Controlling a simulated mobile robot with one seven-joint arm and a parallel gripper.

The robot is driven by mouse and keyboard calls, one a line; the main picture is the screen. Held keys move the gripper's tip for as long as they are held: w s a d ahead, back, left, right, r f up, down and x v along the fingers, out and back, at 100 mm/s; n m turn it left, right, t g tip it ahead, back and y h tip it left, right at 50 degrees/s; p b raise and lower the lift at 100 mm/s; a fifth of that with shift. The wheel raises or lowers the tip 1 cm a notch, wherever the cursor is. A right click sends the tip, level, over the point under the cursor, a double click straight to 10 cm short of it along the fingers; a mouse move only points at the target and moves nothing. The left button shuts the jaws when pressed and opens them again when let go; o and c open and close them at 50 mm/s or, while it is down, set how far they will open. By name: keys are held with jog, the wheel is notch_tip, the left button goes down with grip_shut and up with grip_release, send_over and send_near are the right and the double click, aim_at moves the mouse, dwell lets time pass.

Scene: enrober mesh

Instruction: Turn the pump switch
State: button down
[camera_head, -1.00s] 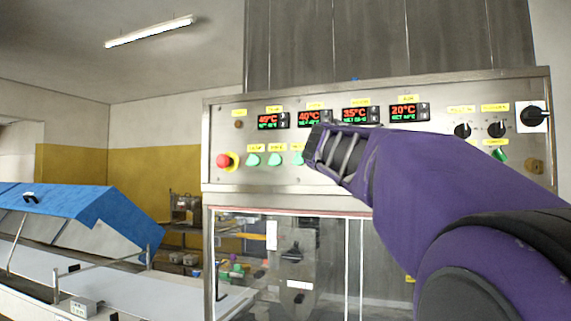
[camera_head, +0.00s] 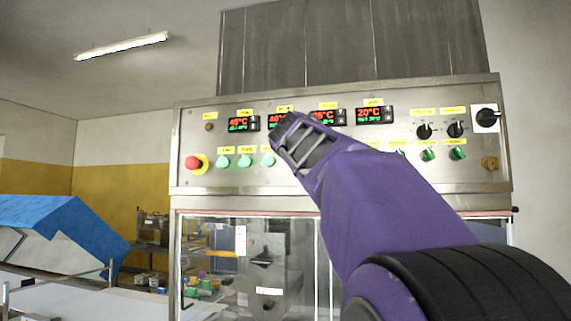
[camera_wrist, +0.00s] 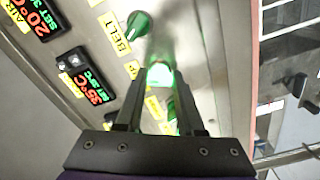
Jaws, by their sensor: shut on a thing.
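The steel control panel (camera_head: 225,180) fills the middle of the head view. In the wrist view, the pump switch (camera_wrist: 160,74) is a small lit green switch between the fingertips of my gripper (camera_wrist: 160,82). The fingers are shut on it, one on each side.
Temperature displays (camera_head: 375,115) line the panel's upper part. A red stop button (camera_head: 194,163) and green buttons (camera_head: 245,161) are at left. Black knobs (camera_head: 424,131), green knobs (camera_head: 428,155) and a large black rotary switch (camera_head: 487,117) are at right. A blue hood (camera_head: 62,225) stands far left.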

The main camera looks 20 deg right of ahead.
jog(key=shift+m, duration=0.4)
jog(key=c, duration=0.5)
grip_release()
